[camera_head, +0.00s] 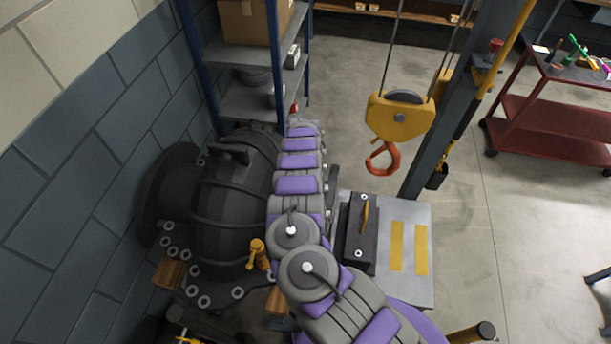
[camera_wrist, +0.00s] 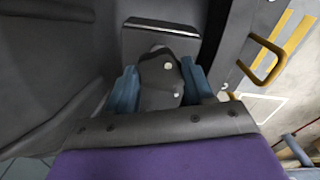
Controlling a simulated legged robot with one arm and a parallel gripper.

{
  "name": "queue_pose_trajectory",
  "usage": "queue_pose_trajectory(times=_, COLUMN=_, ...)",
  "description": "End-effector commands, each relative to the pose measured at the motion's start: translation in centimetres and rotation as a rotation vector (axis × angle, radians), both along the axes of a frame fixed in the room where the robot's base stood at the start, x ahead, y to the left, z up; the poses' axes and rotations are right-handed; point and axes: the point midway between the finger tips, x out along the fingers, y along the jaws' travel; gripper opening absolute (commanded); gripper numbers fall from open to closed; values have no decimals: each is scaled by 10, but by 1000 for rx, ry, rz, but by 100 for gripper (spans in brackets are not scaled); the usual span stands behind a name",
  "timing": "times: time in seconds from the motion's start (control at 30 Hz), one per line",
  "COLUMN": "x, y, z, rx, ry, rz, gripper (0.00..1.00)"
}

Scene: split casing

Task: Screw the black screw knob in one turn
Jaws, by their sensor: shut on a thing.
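My gripper (camera_wrist: 160,84) shows in the wrist view with a blue finger on each side of the black screw knob (camera_wrist: 158,72). The fingers are shut on the knob. The knob is dark, with two small pale dots on its face, and stands in front of a dark rectangular plate (camera_wrist: 160,28). In the head view the black casing (camera_head: 232,205) stands against the left wall. My purple and grey arm reaches along its right side. The gripper and the knob are hidden there.
A yellow hoist block (camera_head: 400,118) with an orange hook (camera_head: 383,158) hangs right of my arm. A dark block with a yellow handle (camera_head: 365,214) sits on a grey plate (camera_head: 422,285). Shelves (camera_head: 250,103) stand behind, and a red cart (camera_head: 550,118) at right.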

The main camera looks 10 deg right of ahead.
Motion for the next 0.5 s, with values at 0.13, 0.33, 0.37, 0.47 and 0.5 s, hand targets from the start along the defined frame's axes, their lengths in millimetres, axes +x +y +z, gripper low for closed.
queue_pose_trajectory(times=0.13, x=1, y=1, z=1, rx=1, ry=-4, rz=2, gripper=62)
queue_pose_trajectory(times=0.33, x=0, y=1, z=1, rx=1, ry=-2, rz=2, gripper=78)
queue_pose_trajectory(times=0.37, x=0, y=1, z=1, rx=1, ry=-2, rz=2, gripper=78)
queue_pose_trajectory(times=0.47, x=0, y=0, z=0, rx=0, ry=-1, rz=2, gripper=78)
queue_pose_trajectory(times=0.5, x=0, y=0, z=1, rx=0, ry=-1, rz=2, gripper=78)
